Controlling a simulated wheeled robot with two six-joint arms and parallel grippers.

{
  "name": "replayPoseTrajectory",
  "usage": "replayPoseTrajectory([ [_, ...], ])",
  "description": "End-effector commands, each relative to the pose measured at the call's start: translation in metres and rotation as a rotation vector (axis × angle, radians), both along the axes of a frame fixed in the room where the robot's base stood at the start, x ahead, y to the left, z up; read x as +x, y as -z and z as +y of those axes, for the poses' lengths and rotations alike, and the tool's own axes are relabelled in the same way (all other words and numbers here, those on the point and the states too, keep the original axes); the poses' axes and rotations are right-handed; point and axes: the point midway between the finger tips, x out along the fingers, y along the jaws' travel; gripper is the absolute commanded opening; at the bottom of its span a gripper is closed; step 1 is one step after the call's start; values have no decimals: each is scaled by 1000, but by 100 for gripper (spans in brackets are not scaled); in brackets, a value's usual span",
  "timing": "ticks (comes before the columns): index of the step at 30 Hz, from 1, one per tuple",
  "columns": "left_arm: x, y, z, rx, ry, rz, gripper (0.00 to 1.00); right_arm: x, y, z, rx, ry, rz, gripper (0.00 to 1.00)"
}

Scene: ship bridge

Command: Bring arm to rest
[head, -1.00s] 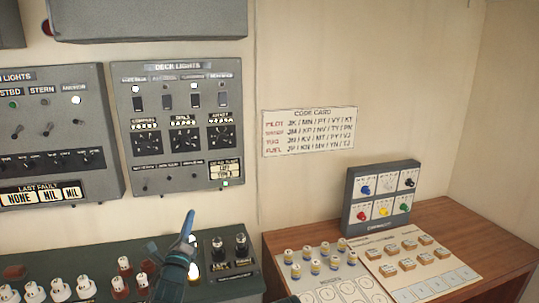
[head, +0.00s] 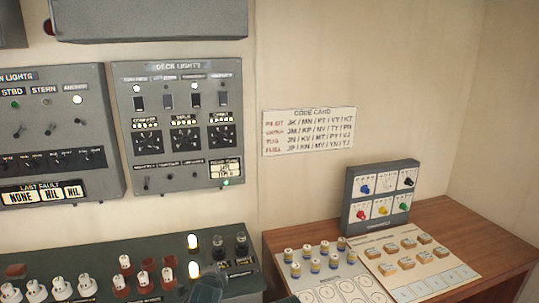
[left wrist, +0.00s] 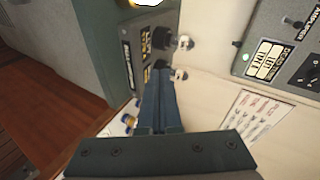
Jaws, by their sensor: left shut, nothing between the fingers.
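My left gripper (left wrist: 157,78) shows in the left wrist view with its two dark blue fingers together and nothing between them. The fingers point toward the dark console, apart from the wall panels as far as I can tell. In the head view only a dark teal part of my left arm shows low at the bottom edge, in front of the console; the fingertips are not clear there. My right gripper is in neither view.
The deck lights panel (head: 180,120) hangs on the wall, with a green lamp (head: 225,183) at its lower right. Below is the console (head: 60,255) with several knobs and lit lamps (head: 193,241). A wooden desk (head: 480,235) at right holds a switch box (head: 381,196) and cards.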

Motion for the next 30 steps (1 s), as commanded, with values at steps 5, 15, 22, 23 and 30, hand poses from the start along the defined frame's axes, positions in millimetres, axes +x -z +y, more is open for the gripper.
replayPoseTrajectory([
  [5, -67, 69, -48, -322, -245, 375, 0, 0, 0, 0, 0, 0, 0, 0],
  [15, -204, 116, -97, -509, -783, 849, 0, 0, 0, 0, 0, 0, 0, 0],
  [22, -233, 116, -102, -502, -907, 917, 0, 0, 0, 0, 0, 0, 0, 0],
  [23, -233, 116, -102, -503, -910, 919, 0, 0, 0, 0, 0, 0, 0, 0],
  [30, -233, 116, -102, -503, -910, 919, 0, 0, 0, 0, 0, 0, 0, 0],
])
